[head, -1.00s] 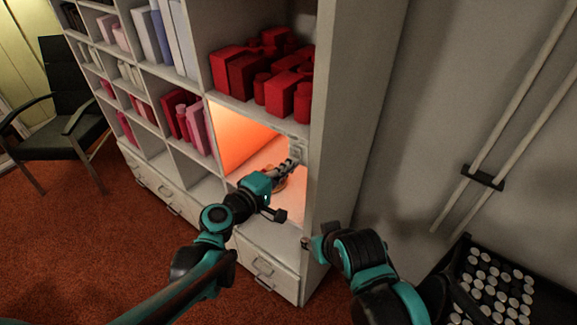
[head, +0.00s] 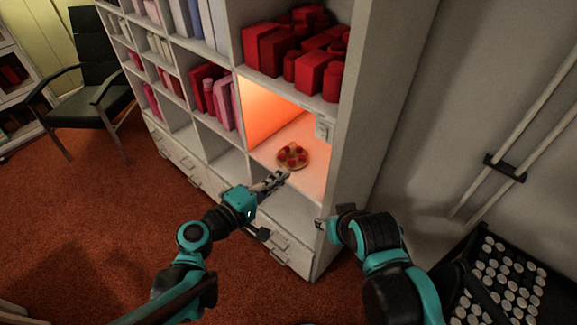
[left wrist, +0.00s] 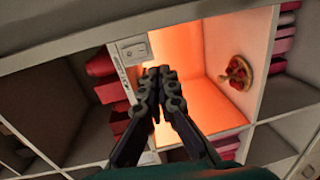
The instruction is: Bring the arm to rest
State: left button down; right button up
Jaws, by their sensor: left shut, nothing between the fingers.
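My left gripper (head: 283,175) is shut and empty, in front of the lit compartment, its fingers pointing at the opening. In the left wrist view the closed fingers (left wrist: 160,78) are side by side with nothing between them. A round turntable (head: 280,162) with a red-topped cake (head: 293,153) stands on the compartment floor, apart from the fingers; the cake also shows in the left wrist view (left wrist: 236,73).
The shelf unit holds red boxes (head: 300,48) above the lit compartment and books to the left. Drawers (head: 185,160) line its bottom. A dark chair (head: 95,85) stands at left. A dark tray of white discs (head: 505,285) is at lower right. Carpet is clear at left.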

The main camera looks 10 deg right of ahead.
pick_arm(q)
jog(key=shift+a, duration=0.15)
dwell(0.4)
jog(key=s+a+f+m+g+y, duration=0.1)
jog(key=s+a+f+m+y, duration=0.1)
jog(key=a, duration=0.6)
jog(key=s+a+f+m+g+y, duration=0.1)
jog(key=s+a+f+m+y, duration=0.1)
jog(key=s+a+y, duration=0.3)
jog(key=s+a+f+m+g+y, duration=0.1)
jog(key=s+a+f+m+y, duration=0.1)
jog(key=a+y, duration=0.4)
jog(key=s+a+m, duration=0.1)
jog(key=a, duration=0.4)
jog(key=shift+s+a+m, duration=0.3)
